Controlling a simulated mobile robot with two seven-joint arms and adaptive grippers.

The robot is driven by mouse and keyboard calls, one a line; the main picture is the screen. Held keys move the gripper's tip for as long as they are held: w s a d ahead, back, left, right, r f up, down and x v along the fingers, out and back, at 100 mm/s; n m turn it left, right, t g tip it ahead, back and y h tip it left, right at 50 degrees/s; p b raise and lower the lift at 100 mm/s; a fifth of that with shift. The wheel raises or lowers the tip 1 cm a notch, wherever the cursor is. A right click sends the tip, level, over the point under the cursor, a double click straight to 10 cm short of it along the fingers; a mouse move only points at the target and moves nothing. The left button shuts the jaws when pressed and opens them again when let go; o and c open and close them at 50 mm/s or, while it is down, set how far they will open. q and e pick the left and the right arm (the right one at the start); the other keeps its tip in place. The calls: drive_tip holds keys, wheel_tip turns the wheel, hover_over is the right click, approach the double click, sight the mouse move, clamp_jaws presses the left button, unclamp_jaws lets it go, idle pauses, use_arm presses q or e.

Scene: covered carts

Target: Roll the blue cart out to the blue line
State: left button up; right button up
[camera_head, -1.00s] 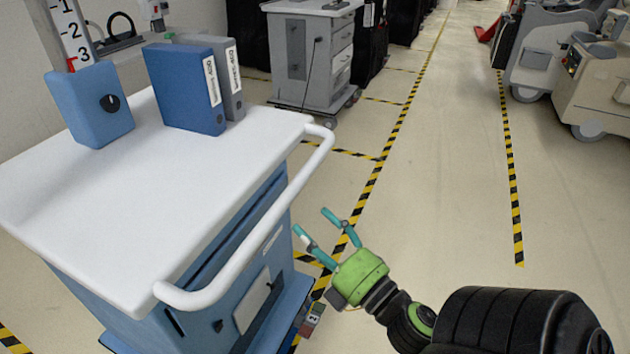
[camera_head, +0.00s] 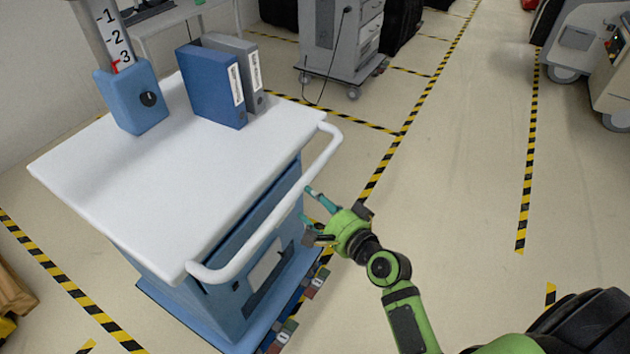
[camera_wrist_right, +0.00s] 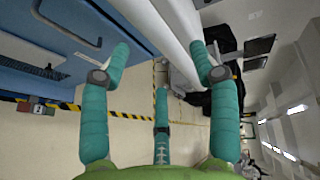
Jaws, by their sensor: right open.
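The blue cart (camera_head: 205,285) has a white top and a white push handle (camera_head: 270,235) along its right side. It stands on the floor at the left of the head view. My right gripper (camera_head: 312,207) is beside the handle, its open fingers pointing at it. In the right wrist view the white handle (camera_wrist_right: 165,28) passes between the spread fingertips of the right gripper (camera_wrist_right: 160,60), with no closed grip on it. The cart's blue side (camera_wrist_right: 40,55) shows at the left there. My left gripper is not in view. No blue line shows on the floor.
Blue and grey binders (camera_head: 212,85) and a blue box with a numbered post (camera_head: 132,97) stand on the cart top. Yellow-black tape (camera_head: 385,160) marks the floor. A grey cart (camera_head: 342,40) stands behind. The aisle (camera_head: 460,160) at right is clear.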

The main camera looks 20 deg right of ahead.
sight(298, 191)
drive_tip(key=x, duration=0.7)
drive_tip(key=shift+a+p, duration=0.1)
drive_tip(key=shift+p, duration=0.2)
clamp_jaws()
